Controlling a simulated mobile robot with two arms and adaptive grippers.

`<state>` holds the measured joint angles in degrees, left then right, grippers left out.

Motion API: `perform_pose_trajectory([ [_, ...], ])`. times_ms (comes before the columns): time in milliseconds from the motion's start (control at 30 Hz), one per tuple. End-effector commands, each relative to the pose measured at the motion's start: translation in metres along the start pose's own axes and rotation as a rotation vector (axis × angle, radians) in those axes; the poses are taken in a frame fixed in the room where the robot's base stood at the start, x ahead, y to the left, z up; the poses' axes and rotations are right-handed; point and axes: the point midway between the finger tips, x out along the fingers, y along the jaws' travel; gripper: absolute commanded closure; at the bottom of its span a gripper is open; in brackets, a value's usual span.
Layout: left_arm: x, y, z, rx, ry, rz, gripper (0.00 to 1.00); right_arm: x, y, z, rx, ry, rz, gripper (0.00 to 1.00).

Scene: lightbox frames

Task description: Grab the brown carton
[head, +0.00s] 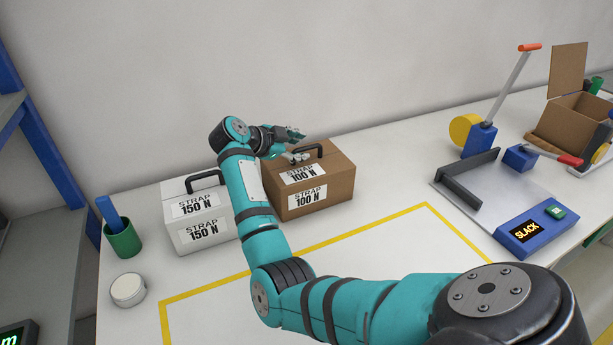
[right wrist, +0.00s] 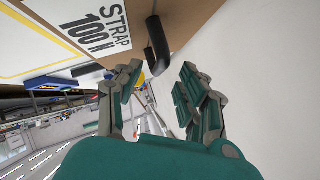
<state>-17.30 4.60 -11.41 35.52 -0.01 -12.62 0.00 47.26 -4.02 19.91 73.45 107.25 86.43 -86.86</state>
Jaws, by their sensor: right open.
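The brown carton (head: 325,185) stands on the white table near the back wall. It has a black handle on top and labels reading "STRAP 100 N". My right gripper (head: 298,146) is at the carton's top, beside the handle at its back left. In the right wrist view the gripper (right wrist: 160,80) is open, with nothing between its fingers. The carton's top (right wrist: 118,15) and its black handle (right wrist: 158,46) show just past the fingertips, the handle nearer the left finger. I cannot tell whether a finger touches the handle. My left gripper is not in view.
A white carton (head: 205,235) marked "STRAP 150 N" stands just left, partly behind my right arm. A green cup (head: 123,240) and a round tin (head: 128,290) are farther left. A scale-like device (head: 500,195) and an open cardboard box (head: 570,125) stand right. The yellow-outlined area (head: 350,250) looks empty.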

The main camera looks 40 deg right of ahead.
Motion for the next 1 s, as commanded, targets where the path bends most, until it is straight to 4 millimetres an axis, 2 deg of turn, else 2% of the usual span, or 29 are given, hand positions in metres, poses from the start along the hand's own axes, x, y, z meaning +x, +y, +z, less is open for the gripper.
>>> perform_pose_trajectory([
  [100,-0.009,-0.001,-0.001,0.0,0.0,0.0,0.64,0.02,0.001,-0.003,-0.003,0.006,0.003,0.6],
  [233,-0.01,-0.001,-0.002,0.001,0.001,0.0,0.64,0.034,0.001,-0.001,0.0,0.003,0.0,0.6],
  [533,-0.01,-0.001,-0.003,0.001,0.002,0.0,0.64,0.038,0.001,0.0,0.001,0.001,0.0,0.61],
  [833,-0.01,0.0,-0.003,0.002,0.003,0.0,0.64,0.038,0.001,0.0,0.001,0.001,0.0,1.0],
  [1000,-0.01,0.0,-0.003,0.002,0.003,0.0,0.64,0.038,0.002,0.0,0.001,0.001,0.001,1.0],
])
